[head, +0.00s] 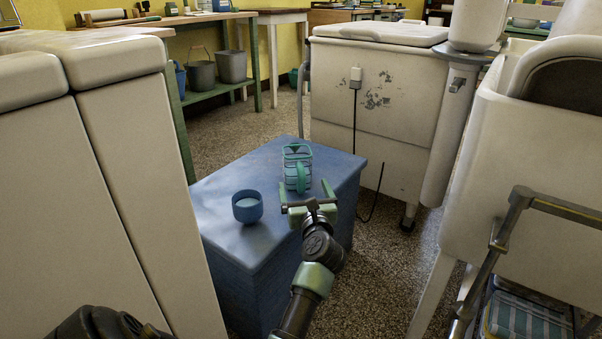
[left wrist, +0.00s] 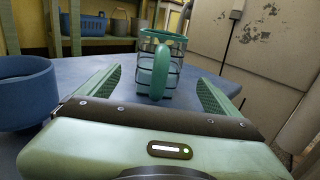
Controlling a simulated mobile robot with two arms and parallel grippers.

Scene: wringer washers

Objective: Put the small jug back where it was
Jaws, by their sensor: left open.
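The small jug (head: 297,165) is teal with clear, banded sides, and stands upright on a blue chest (head: 230,180). Its handle faces my left gripper (head: 305,192). The left gripper is open and empty, just in front of the handle, with a finger toward each side. In the left wrist view, the jug (left wrist: 161,65) stands in the middle, ahead between the two spread fingers (left wrist: 158,85), with no contact visible. My right gripper is not in view.
A blue cup (head: 247,206) with pale contents stands on the chest, left of the jug; it shows close to the left finger in the wrist view (left wrist: 28,92). A white washer (head: 375,100) stands behind the chest, others at both sides. Buckets (head: 232,66) sit on a green shelf.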

